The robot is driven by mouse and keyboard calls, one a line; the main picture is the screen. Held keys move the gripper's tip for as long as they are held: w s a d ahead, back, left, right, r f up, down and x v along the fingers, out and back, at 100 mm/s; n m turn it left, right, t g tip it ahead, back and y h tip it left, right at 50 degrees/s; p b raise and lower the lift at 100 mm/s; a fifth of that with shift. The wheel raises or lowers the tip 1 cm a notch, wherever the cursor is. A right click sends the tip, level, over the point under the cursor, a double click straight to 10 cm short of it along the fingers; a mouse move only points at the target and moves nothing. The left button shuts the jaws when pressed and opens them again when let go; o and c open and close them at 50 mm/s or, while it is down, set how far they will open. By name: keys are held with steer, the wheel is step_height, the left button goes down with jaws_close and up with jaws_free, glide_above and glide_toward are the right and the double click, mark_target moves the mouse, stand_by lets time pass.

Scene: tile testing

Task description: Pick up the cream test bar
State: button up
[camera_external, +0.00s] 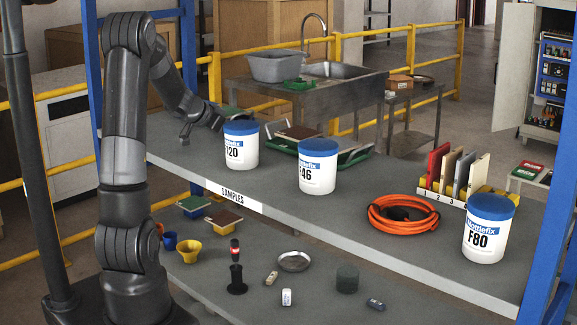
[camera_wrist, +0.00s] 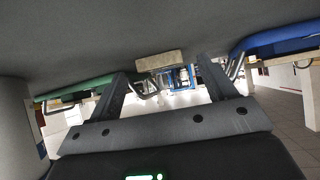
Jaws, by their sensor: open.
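The cream test bar (camera_wrist: 160,61) shows in the wrist view as a pale block on the grey shelf top. It lies ahead of and between the two fingers of my gripper (camera_wrist: 163,74), seemingly beyond the fingertips. My gripper is open, with nothing held. In the external view my gripper (camera_external: 188,133) is low over the left end of the upper shelf, left of a white tub with a blue lid (camera_external: 240,147). I cannot make out the bar on the upper shelf in that view; the tub may hide it.
More tubs (camera_external: 317,170) (camera_external: 488,232), an orange hose coil (camera_external: 402,213) and a numbered tile rack (camera_external: 452,185) stand along the upper shelf (camera_external: 340,222). A green tray (camera_external: 350,156) lies behind. A pale tub wall (camera_wrist: 14,120) is close at left in the wrist view.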

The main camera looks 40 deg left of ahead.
steer(key=shift+w+d+f, duration=0.1)
steer(key=shift+w+f, duration=0.2)
steer(key=shift+w, duration=0.1)
steer(key=shift+c, duration=0.6)
steer(key=c, duration=1)
steer(key=shift+o, duration=0.2)
